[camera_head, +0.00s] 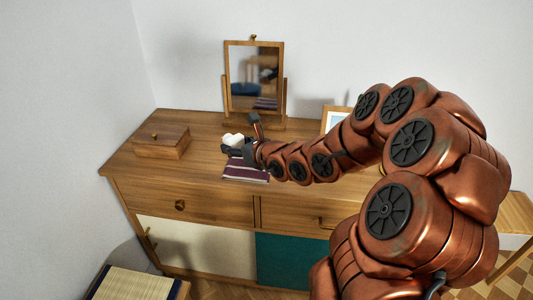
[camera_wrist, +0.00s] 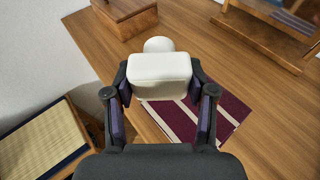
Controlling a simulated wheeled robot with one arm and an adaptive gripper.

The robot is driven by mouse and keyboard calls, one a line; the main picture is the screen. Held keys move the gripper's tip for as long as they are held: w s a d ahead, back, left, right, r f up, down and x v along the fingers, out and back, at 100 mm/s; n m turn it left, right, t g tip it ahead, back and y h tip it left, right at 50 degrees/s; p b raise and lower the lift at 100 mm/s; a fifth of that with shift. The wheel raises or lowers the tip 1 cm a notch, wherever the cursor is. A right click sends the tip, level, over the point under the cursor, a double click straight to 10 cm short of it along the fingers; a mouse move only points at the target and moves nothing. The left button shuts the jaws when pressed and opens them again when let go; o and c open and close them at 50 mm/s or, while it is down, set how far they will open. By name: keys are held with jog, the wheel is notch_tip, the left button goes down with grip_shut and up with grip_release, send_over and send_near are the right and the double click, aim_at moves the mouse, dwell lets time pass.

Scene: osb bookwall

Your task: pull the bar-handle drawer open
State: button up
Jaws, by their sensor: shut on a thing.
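The wooden dresser has two top drawers, both closed flush in the head view. The right drawer (camera_head: 290,215) carries a brass bar handle (camera_head: 325,223), and my arm hides part of that drawer. The left drawer (camera_head: 215,208) has a round knob (camera_head: 180,205). My gripper (camera_head: 239,134) is over the dresser top, behind and apart from the bar handle. It is shut on a white object (camera_wrist: 160,66) with a blocky body and a rounded end, which also shows in the head view (camera_head: 233,140). Whether the white object touches the surface below is unclear.
A striped purple cloth or booklet (camera_head: 246,171) lies on the dresser top below my gripper. A wooden box (camera_head: 162,142) stands left, a mirror (camera_head: 254,80) behind, and a picture frame (camera_head: 335,118) right. A woven-top seat (camera_head: 135,284) is at front left.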

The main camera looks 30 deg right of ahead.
jog(key=m+h+b, duration=0.1)
jog(key=h+b, duration=0.1)
jog(key=b, duration=0.5)
send_over(273, 178)
notch_tip(273, 178, down, 5)
jog(key=shift+a+f, duration=0.1)
jog(key=shift+f, duration=0.1)
jog(key=shift+s+d, duration=0.2)
jog(key=shift+d, duration=0.1)
jog(key=shift+w+d+r+p, duration=0.1)
jog(key=shift+w+d+p, duration=0.15)
jog(key=shift+w+p, duration=0.25)
jog(key=shift+w+d+p, duration=0.25)
jog(key=shift+w+p, duration=0.3)
jog(key=shift+p, duration=0.35)
jog(key=w+d+p, duration=0.1)
jog(key=w+d, duration=0.1)
jog(key=w, duration=0.2)
jog(key=w+d+f+p, duration=0.1)
jog(key=w+d+p, duration=0.1)
jog(key=w, duration=0.2)
jog(key=w+d+p, duration=0.2)
jog(key=w, duration=0.2)
jog(key=shift+f, duration=2.15)
jog(key=shift+f, duration=0.15)
jog(key=o, duration=1.3)
